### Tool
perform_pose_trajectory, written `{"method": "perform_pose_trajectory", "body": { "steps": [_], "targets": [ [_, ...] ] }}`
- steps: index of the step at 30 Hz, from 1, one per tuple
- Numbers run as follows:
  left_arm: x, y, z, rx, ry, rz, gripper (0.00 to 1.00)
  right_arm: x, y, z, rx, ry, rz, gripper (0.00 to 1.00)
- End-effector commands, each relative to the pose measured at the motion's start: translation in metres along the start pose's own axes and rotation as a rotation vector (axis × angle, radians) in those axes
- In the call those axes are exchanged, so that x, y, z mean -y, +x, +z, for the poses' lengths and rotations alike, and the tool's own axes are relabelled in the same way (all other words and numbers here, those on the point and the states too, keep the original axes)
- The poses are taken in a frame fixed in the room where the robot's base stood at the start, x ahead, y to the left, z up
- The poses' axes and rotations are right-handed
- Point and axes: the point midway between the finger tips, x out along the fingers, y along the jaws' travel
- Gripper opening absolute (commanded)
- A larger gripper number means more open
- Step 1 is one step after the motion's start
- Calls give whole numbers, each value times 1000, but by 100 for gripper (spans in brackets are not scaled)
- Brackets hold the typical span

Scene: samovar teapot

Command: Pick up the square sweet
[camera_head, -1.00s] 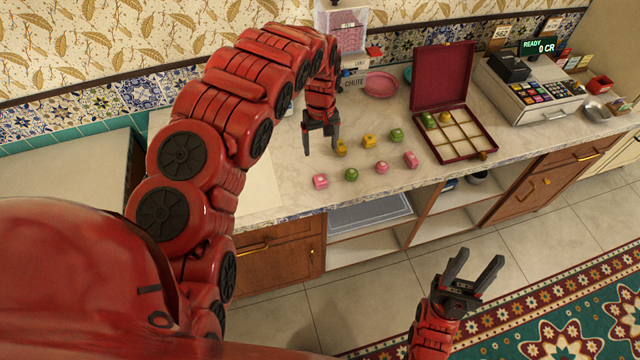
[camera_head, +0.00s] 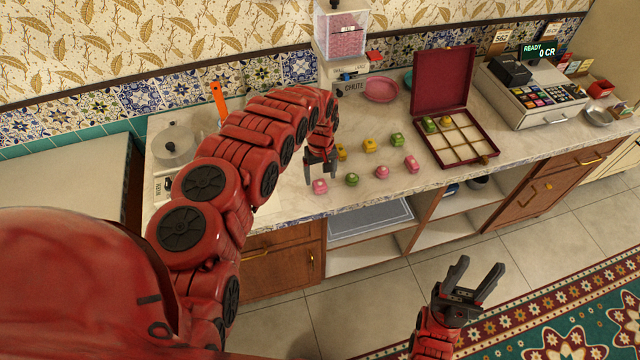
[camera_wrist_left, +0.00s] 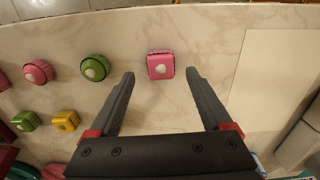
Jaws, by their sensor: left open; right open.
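A pink square sweet (camera_head: 319,187) with a pale heart-shaped mark lies on the marble counter, nearest the front left of the loose sweets. It also shows in the left wrist view (camera_wrist_left: 160,65), just beyond the fingertips and roughly centred between them. My left gripper (camera_head: 320,177) is open and empty, pointing down at this sweet; in the left wrist view its fingers (camera_wrist_left: 159,76) are spread either side of the gap. I cannot tell its exact height above the counter. My right gripper (camera_head: 473,282) is open and empty, in front of the counter over the floor.
A round green sweet (camera_head: 351,180) and a round pink sweet (camera_head: 382,172) lie to the right, with other yellow, green and pink sweets around. An open compartmented box (camera_head: 487,143) holds a few sweets. A pink dish (camera_head: 381,89) and cash register (camera_head: 535,95) stand behind.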

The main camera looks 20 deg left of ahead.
Motion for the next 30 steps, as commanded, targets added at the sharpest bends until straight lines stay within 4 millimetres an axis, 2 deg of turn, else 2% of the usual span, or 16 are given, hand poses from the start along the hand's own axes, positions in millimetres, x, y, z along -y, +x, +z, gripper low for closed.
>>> {"method": "perform_pose_trajectory", "body": {
  "steps": [1,5,12,24,26,30],
  "targets": [
    [0,2,0,1,0,2,82,0,7,-1,0,0,0,50],
    [0,13,0,-2,0,4,82,-1,14,-2,0,0,0,50],
    [0,34,0,0,0,3,82,-1,12,-2,0,0,0,50],
    [1,38,-1,-3,-1,2,82,-1,12,-2,0,0,0,50],
    [1,38,-1,-2,-1,2,74,-1,12,-2,0,0,0,50],
    [1,37,-1,-2,-1,2,48,-1,12,-2,0,0,0,50]
  ]
}}
